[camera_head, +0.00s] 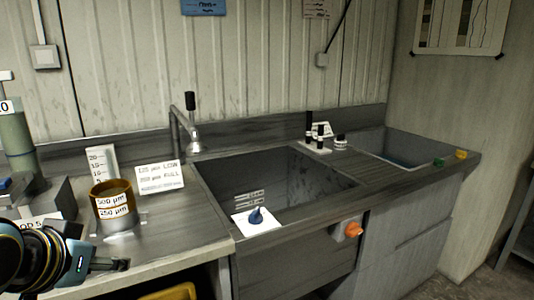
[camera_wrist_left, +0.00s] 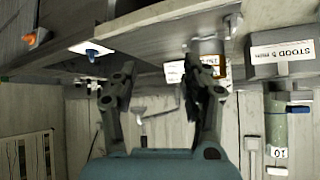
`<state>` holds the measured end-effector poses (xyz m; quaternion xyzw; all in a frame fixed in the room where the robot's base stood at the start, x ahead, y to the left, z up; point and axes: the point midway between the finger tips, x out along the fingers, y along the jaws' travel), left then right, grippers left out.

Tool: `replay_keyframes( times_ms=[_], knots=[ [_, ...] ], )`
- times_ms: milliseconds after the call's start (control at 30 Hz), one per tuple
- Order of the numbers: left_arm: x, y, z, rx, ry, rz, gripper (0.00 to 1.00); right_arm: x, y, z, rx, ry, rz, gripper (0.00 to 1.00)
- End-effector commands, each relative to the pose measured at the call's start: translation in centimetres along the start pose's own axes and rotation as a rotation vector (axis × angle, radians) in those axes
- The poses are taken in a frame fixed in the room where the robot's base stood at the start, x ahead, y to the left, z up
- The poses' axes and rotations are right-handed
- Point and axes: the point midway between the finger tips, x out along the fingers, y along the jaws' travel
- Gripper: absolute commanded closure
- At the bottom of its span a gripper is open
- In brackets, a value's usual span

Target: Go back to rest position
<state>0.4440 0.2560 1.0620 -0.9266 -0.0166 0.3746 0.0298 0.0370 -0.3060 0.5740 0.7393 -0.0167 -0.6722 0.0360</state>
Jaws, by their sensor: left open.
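My left gripper (camera_head: 122,265) is at the lower left of the head view, beside the front edge of the counter (camera_head: 190,232). In the left wrist view my left gripper (camera_wrist_left: 160,78) has its two fingers spread apart with nothing between them. The wrist picture is upside down. My right gripper is in neither view. An amber sieve stack (camera_head: 113,203) labelled 500 and 250 µm stands on the counter beyond my left gripper, apart from it. It also shows in the left wrist view (camera_wrist_left: 208,48).
A sink (camera_head: 290,190) with a tap (camera_head: 193,130) is in the middle. A blue knob (camera_head: 256,216) sits on a white plate at its front rim. An orange valve (camera_head: 353,230) is on the front. A grey block (camera_head: 55,195) and green cylinder (camera_head: 14,135) stand at left.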

Motion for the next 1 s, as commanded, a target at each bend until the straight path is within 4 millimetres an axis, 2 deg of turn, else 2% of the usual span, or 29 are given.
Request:
replay_keyframes(
  times_ms=[33,100,200,400,533,567,600,867,1000],
  knots=[
    [-1.0,-0.2,2.9,0.010,-0.062,-0.001,0.52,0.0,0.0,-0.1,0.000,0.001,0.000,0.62],
    [-2.3,-0.5,6.2,0.022,-0.138,0.000,0.52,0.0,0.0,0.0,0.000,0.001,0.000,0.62],
    [-4.2,-0.7,10.1,0.037,-0.232,0.002,0.52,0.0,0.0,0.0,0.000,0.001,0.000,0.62],
    [-8.1,-1.1,16.1,0.065,-0.391,0.008,0.52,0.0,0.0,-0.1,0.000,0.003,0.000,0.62],
    [-10.8,-1.3,19.3,0.082,-0.484,0.012,0.52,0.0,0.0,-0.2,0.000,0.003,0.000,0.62],
    [-10.6,-1.3,19.9,0.084,-0.496,0.012,0.52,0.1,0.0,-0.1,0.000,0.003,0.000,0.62],
    [-8.9,-1.3,20.7,0.080,-0.497,0.011,0.52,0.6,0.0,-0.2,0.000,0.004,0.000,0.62],
    [-1.5,-1.3,26.7,0.073,-0.527,0.009,0.52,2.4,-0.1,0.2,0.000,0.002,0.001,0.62],
    [2.9,-1.4,31.6,0.068,-0.551,0.008,0.52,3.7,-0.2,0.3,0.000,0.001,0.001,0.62]
  ],
)
